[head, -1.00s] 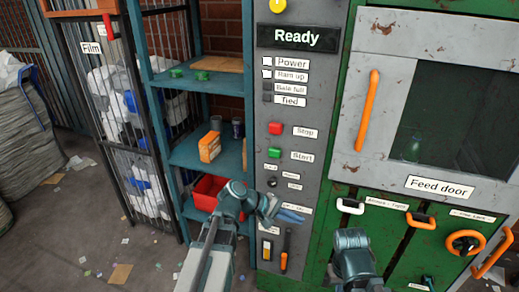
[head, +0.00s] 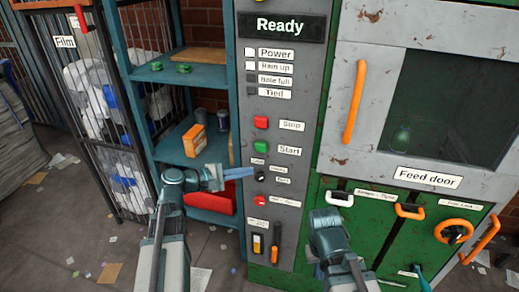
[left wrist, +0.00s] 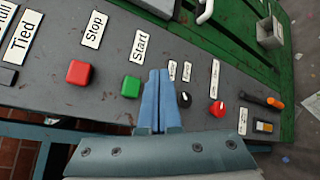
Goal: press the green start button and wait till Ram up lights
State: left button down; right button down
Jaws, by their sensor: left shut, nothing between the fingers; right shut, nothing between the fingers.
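The green start button (head: 258,147) is on the grey control panel, below the red stop button (head: 260,122). The green button also shows in the left wrist view (left wrist: 130,87). The Power lamp (head: 250,51) and the Ram up lamp (head: 250,66) both look white and lit. The Bale full and Tied lamps look dark. The display (head: 281,27) reads "Ready". My left gripper (head: 250,172) is shut and empty, just below the green button; in the left wrist view its blue fingers lie beside the button, apart from it. My right gripper (head: 325,222) is low in front of the green machine, its fingers hidden.
A black knob (left wrist: 184,99) and a red knob (left wrist: 216,108) sit close to the left fingers. A blue shelf with an orange box (head: 195,140) and red bin stands left of the panel. The feed door handle (head: 354,102) is to the right.

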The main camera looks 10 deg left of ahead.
pick_arm(q)
jog(key=shift+w, duration=0.1)
send_near(266, 152)
jog(key=shift+s+x, duration=0.2)
jog(key=shift+x, duration=2.05)
jog(key=shift+w+d+f, duration=0.1)
jog(key=shift+w+d, duration=0.05)
jog(key=shift+w, duration=0.3)
